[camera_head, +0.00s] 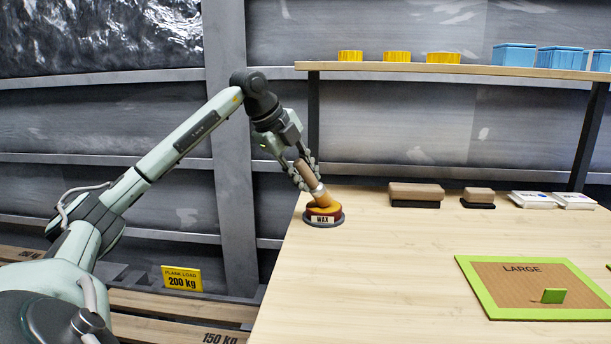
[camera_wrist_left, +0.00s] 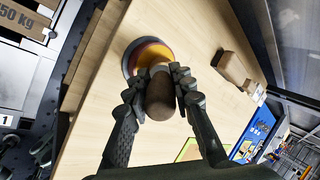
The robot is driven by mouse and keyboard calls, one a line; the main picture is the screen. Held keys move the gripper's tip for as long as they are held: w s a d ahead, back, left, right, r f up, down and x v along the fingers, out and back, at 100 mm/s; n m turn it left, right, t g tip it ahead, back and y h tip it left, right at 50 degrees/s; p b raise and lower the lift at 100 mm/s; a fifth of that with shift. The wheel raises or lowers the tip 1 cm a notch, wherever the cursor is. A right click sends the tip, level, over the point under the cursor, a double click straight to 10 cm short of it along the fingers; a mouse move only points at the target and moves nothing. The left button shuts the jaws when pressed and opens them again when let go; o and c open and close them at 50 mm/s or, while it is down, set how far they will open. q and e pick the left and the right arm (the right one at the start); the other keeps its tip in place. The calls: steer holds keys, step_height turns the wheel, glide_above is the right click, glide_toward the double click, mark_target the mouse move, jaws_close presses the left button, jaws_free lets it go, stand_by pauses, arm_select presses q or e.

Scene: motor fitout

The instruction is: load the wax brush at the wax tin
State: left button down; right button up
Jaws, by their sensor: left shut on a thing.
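The wax tin (camera_head: 323,217), a round dark tin with a "WAX" label, stands near the left edge of the wooden table. Its amber wax (camera_wrist_left: 152,52) shows in the left wrist view. My left gripper (camera_head: 305,175) is shut on the brown handle of the wax brush (camera_head: 308,178). The brush is tilted, with its head down at the tin's top. I cannot tell how deep the bristles are. My right gripper is not in view.
Brown blocks with dark bases (camera_head: 416,194) and white packets (camera_head: 545,199) stand along the table's back. A green-framed "LARGE" board (camera_head: 530,287) lies front right. A shelf (camera_head: 450,70) above holds yellow and blue containers. The table's middle is clear.

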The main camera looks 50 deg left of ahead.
arm_select(q)
steer(key=shift+d+f, duration=0.1)
steer(key=shift+f, duration=0.1)
steer(key=shift+r+p, duration=1.15)
steer(key=shift+r, duration=0.1)
steer(key=shift+r+p, duration=1)
steer(key=shift+r, duration=0.05)
steer(key=shift+r+p, duration=1.3)
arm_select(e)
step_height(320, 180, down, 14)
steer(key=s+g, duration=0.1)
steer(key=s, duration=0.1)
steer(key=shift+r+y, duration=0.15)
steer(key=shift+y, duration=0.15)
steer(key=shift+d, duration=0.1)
